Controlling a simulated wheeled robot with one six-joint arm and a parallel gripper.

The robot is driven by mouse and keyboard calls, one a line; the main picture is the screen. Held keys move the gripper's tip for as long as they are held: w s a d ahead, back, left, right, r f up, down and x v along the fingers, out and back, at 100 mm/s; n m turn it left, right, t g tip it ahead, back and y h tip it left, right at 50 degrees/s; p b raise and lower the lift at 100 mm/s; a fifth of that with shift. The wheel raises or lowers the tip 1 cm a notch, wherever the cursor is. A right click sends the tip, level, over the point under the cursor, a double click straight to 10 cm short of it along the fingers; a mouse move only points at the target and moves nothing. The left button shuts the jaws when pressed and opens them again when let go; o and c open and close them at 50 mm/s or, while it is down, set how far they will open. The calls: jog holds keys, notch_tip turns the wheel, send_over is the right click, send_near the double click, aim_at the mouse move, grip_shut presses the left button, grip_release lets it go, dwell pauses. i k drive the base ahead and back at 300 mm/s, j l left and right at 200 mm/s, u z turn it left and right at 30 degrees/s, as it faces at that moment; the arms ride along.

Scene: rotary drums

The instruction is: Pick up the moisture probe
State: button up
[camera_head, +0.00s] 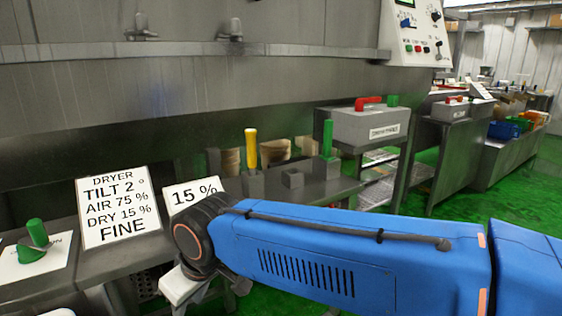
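I cannot pick out the moisture probe for certain. An upright yellow handle (251,148) stands on the grey bench behind my arm, and a green handle (327,138) stands to its right; both look like levers. My blue arm reaches in from the right. My gripper (212,291) hangs below the wrist at the bottom, in front of the bench, mostly hidden by the wrist and the frame edge. I cannot see its fingertips clearly, and nothing shows held in it.
A white dryer sign (118,207) and a "15 %" card (193,194) stand on the bench. A green knob (36,236) is at far left. A grey box (370,125) with a red handle stands right of centre. Green floor (480,220) is open at the right.

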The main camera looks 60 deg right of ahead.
aim_at(251, 135)
jog(key=z, duration=1.2)
